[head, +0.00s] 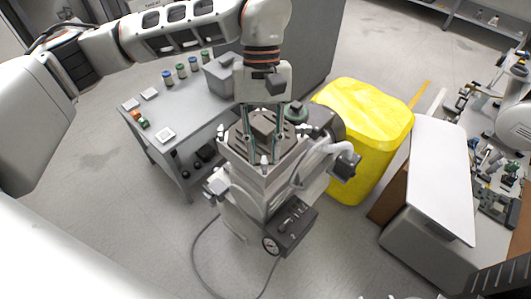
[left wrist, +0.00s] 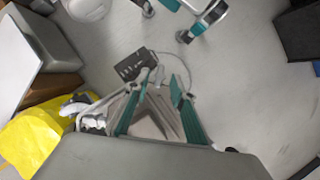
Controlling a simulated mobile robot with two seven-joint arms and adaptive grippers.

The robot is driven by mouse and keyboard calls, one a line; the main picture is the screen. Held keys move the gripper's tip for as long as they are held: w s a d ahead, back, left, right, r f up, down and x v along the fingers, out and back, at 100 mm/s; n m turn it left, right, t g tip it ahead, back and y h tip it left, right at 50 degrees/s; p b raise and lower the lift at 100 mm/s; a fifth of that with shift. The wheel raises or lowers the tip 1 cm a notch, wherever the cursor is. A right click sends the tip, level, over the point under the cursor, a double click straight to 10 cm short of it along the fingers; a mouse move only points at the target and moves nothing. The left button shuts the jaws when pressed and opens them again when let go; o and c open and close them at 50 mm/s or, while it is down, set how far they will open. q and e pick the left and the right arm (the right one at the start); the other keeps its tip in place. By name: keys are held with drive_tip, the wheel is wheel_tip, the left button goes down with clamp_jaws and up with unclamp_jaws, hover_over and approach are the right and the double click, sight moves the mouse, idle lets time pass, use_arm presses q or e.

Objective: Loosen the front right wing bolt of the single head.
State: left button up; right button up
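The compressor (head: 250,205) stands in the middle of the head view, with its head unit (head: 265,125) on top, a ribbed grey-brown housing. My left gripper (head: 263,158) points straight down over this housing. Its two teal fingers are spread apart, one on each side of the housing's raised middle. In the left wrist view, the gripper (left wrist: 158,84) also shows open, with the grey housing (left wrist: 148,122) between the fingers. I cannot make out the front right wing bolt; it is too small or hidden by the fingers. Whether the fingertips touch anything is unclear. My right gripper is not in view.
A yellow-covered bin (head: 365,110) stands close to the compressor's right. A grey table (head: 165,110) with small jars and a grey box is behind left. A white-topped cabinet (head: 440,170) is at right. A pressure gauge box (head: 290,228) juts out in front, and a hose lies on the floor.

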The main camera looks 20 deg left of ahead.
use_arm(q)
drive_tip(key=shift+s+d+f, duration=0.1)
drive_tip(key=shift+s+f, duration=0.05)
drive_tip(key=shift+f, duration=0.35)
drive_tip(key=shift+s+f, duration=0.15)
drive_tip(key=shift+f, duration=0.05)
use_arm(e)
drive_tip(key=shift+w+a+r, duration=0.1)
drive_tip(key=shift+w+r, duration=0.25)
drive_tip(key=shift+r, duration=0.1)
use_arm(q)
clamp_jaws()
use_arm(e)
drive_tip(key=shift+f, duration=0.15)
